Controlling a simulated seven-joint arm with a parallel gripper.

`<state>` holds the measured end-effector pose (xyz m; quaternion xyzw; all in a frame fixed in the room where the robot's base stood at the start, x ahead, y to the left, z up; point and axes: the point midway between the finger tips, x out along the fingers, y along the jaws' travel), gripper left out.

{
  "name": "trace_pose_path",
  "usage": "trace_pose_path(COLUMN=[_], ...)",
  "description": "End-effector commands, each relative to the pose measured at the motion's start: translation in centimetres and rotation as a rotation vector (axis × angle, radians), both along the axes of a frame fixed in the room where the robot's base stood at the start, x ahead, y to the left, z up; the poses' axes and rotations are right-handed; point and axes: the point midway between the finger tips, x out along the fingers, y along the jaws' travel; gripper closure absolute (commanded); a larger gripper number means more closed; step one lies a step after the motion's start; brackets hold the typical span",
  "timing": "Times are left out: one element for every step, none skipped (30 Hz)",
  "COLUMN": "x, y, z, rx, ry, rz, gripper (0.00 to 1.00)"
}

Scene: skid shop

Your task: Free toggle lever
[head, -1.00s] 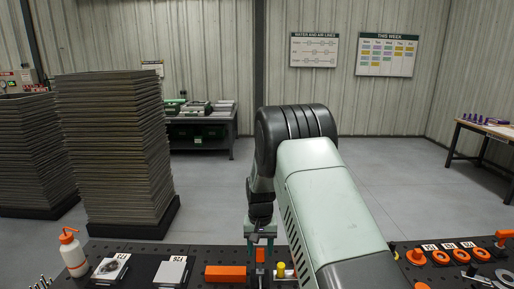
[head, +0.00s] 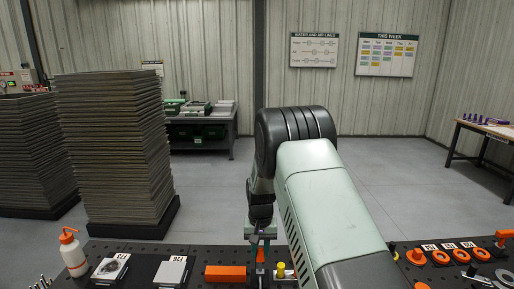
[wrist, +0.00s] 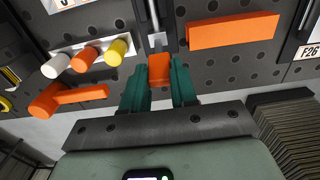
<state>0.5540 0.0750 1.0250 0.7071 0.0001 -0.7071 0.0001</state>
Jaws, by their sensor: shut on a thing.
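The toggle lever (wrist: 159,67) has an orange grip on a metal shaft, which runs up from it in the wrist view. My gripper (wrist: 159,82) has green fingers, one on each side of the orange grip, and is shut on it. In the head view my gripper (head: 260,240) is over the dark perforated bench, with the orange lever (head: 260,256) showing below it. The lever's base is hard to make out in both views.
An orange block (wrist: 234,31) lies close beside the lever. On its other side are white, orange and yellow knobs (wrist: 118,48) and an orange handle (wrist: 68,97). A bottle (head: 73,252) and labelled plates (head: 171,272) stand farther left on the bench.

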Motion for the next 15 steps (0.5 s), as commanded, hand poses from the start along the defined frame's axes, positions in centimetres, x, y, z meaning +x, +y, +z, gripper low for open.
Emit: trace_pose_path(x=[0.00,0.00,0.02,0.05,0.11,0.21,0.31,0.41,0.56,0.68,0.77,0.84,0.86,0.87,0.87], y=[0.00,0.00,0.00,0.00,0.00,0.00,-0.01,-0.01,0.00,0.00,0.00,-0.01,-0.01,-0.01,0.00], z=[0.01,0.01,0.00,-0.01,-0.02,-0.04,-0.07,-0.09,-0.13,-0.15,-0.18,-0.20,-0.21,-0.21,-0.20], rx=[0.000,0.000,0.000,0.000,0.000,0.000,0.000,0.000,0.000,0.000,0.000,0.000,0.000,0.000,0.000], ry=[0.000,0.000,0.000,0.000,0.000,-0.001,-0.001,-0.001,-0.001,-0.001,-0.001,-0.001,0.000,0.000,0.000], rz=[0.000,0.000,0.000,0.000,0.000,0.000,0.000,0.000,0.000,0.000,0.000,0.000,0.000,0.000,0.000], gripper=[0.87,0.87,0.87,0.87,0.87,0.87,0.87,0.87,0.87,0.87,0.87,0.87,0.87,0.87,0.87])
